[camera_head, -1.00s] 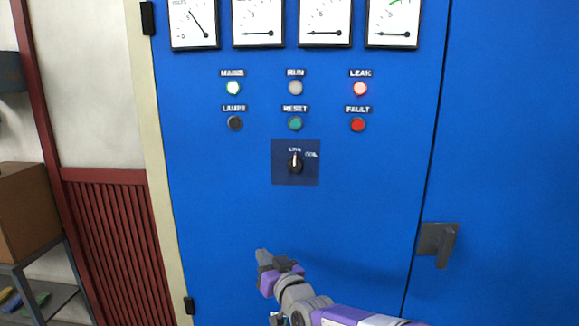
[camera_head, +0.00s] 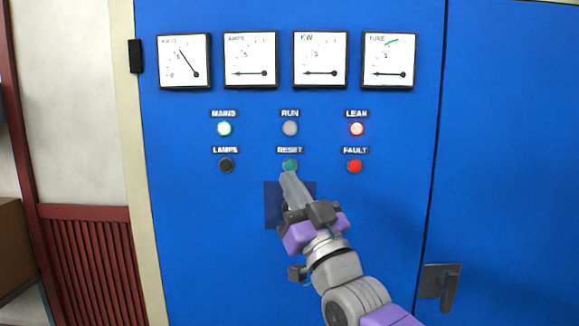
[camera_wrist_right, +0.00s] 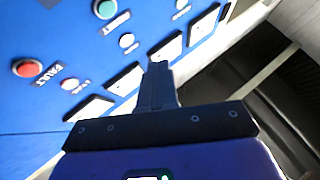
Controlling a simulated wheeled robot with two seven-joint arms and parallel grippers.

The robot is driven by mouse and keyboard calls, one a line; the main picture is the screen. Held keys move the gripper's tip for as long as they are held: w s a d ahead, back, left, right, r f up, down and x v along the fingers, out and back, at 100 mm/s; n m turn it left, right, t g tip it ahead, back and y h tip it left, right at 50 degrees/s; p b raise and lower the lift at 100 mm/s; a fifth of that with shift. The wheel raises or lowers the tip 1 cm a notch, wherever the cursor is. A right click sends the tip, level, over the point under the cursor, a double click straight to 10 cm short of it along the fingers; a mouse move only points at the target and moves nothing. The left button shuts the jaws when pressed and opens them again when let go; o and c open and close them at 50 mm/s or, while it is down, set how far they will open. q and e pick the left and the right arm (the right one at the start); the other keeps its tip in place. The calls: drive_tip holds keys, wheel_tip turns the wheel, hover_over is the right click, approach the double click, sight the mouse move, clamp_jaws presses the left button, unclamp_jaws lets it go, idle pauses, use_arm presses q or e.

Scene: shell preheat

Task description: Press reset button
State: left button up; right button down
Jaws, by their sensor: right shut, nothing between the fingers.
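The green reset button (camera_head: 290,165) sits on the blue cabinet front (camera_head: 375,235) under its RESET label. It also shows at the top of the right wrist view (camera_wrist_right: 105,9). My right gripper (camera_head: 287,176) is shut and empty, and its fingertips overlap the lower edge of the button in the head view. In the right wrist view the fingertips (camera_wrist_right: 158,68) point up toward the panel, with the button up and to the left of them. I cannot tell whether they touch anything. My left gripper is not in view.
The fault button (camera_head: 354,166) is red and the lamps button (camera_head: 226,165) is dark. My right gripper partly covers the selector plate (camera_head: 273,205). A door handle (camera_head: 440,285) sticks out lower right.

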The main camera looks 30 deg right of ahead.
sight(290, 165)
drive_tip(key=shift+w+d, duration=0.1)
drive_tip(key=w+d+p, duration=0.4)
drive_tip(key=w, duration=0.3)
drive_tip(key=shift+w+d, duration=0.2)
drive_tip(key=shift+d, duration=0.05)
idle(1.6)
drive_tip(key=shift+f, duration=0.1)
drive_tip(key=shift+w+d, duration=0.2)
drive_tip(key=shift+w, duration=0.2)
